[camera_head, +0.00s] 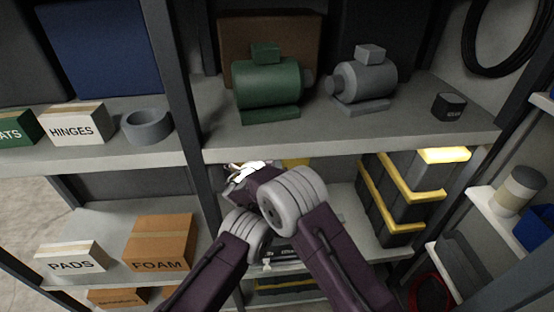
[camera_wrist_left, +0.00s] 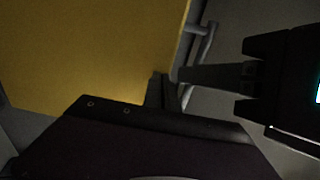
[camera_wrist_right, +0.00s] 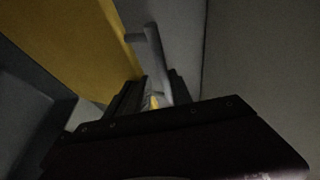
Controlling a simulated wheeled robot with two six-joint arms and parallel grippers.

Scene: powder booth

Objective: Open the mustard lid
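The mustard lid (camera_head: 296,161) shows as a small yellow patch behind my arms in the head view. It fills the upper left of the left wrist view (camera_wrist_left: 85,50) and shows at the left in the right wrist view (camera_wrist_right: 75,45). A grey bar handle (camera_wrist_left: 202,45) stands beside its edge. It also shows in the right wrist view (camera_wrist_right: 153,55). My right gripper (camera_wrist_right: 157,90) is open, with the bar between its fingers; contact is unclear. My left gripper (camera_wrist_left: 165,88) has its fingers close together near the lid edge and the bar, and looks shut. In the head view, my wrists hide the bar and fingertips.
A shelf above holds a green motor (camera_head: 268,82) and a grey motor (camera_head: 362,78). Black cases with yellow edges (camera_head: 400,190) stand to the right on the lower shelf. A rack upright (camera_head: 188,110) is close on the left, with a FOAM box (camera_head: 160,243) beyond it.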

